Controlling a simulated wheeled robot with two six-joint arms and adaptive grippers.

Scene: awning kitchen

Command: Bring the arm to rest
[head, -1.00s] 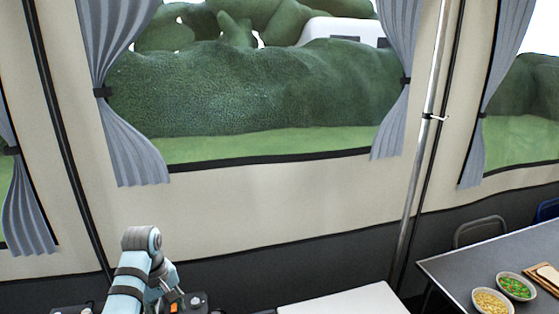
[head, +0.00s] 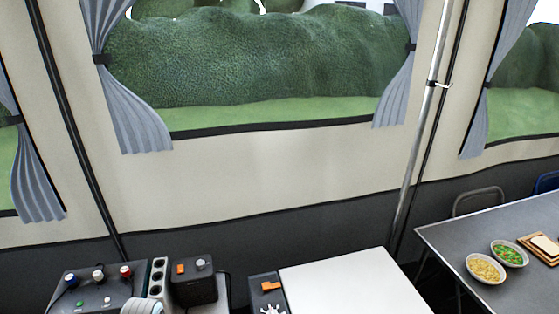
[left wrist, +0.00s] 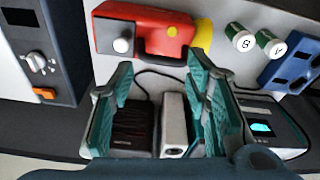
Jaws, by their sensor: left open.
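My left gripper (left wrist: 158,82) shows in the left wrist view with its two teal fingers spread apart and nothing held between them. Behind and between the fingers are a black box (left wrist: 132,122) and a pale grey box (left wrist: 174,122); I cannot tell the exact gap to them. In the head view only a small rounded grey piece of my left arm (head: 143,306) shows at the bottom edge, and the gripper itself is out of that view. My right gripper is in neither view.
A red tool (left wrist: 160,35) lies beyond the fingers, with green-and-white cylinders (left wrist: 241,38) to its right. The head view shows a knobbed control box (head: 90,290), a socket strip (head: 157,280), a white surface (head: 345,280) that is clear, and a grey table (head: 470,240) with bowls.

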